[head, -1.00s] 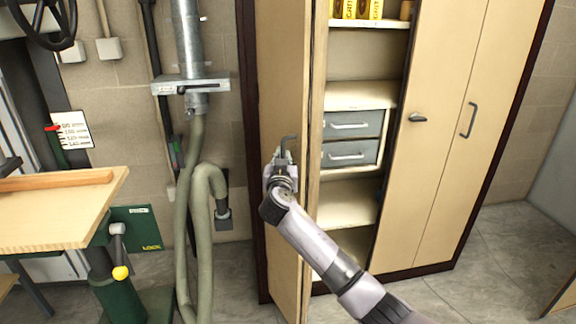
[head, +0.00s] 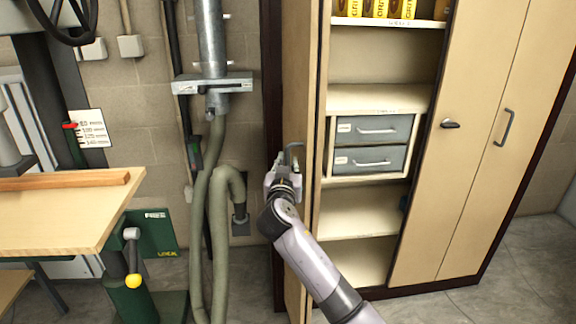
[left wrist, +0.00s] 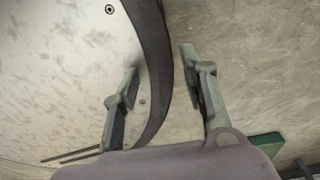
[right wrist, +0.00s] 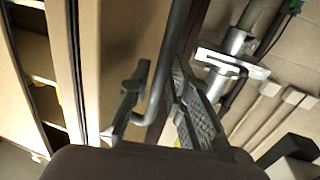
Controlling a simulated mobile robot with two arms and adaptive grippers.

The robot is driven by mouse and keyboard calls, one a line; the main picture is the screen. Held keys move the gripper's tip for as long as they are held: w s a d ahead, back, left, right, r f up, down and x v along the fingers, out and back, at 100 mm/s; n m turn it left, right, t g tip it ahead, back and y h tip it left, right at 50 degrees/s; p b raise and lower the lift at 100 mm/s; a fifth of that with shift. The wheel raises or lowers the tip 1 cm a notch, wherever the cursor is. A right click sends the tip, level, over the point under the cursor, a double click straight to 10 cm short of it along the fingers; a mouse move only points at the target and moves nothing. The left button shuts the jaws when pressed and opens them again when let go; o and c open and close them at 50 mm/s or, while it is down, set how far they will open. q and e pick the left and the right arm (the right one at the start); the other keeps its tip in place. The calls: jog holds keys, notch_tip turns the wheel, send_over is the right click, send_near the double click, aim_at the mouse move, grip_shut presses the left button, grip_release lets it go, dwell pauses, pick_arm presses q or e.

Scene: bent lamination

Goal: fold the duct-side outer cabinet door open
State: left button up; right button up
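The duct-side outer cabinet door (head: 301,80) stands partly open at the left end of the cabinet. In the head view I see it at a steep angle, its outer face to the left. Its grey bar handle (head: 296,148) sticks out from that face. My right gripper (head: 284,165) is at the handle. In the right wrist view the handle (right wrist: 174,40) runs between the fingers of my right gripper (right wrist: 160,75), which are drawn in around it; the exact contact is hard to see. My left gripper (left wrist: 160,65) shows only in the left wrist view, fingers apart.
Inside the cabinet are shelves (head: 375,100) and two grey drawers (head: 375,129). The right-hand doors (head: 470,150) are shut. A metal duct (head: 212,50) with a green hose (head: 205,210) stands left of the open door. A machine table (head: 60,215) is farther left.

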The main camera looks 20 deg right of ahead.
jog(key=shift+s+a, duration=0.1)
pick_arm(q)
jog(key=shift+w, duration=0.75)
pick_arm(e)
jog(key=v, duration=1.1)
jog(key=shift+s, duration=0.4)
jog(key=shift+a+f, duration=0.1)
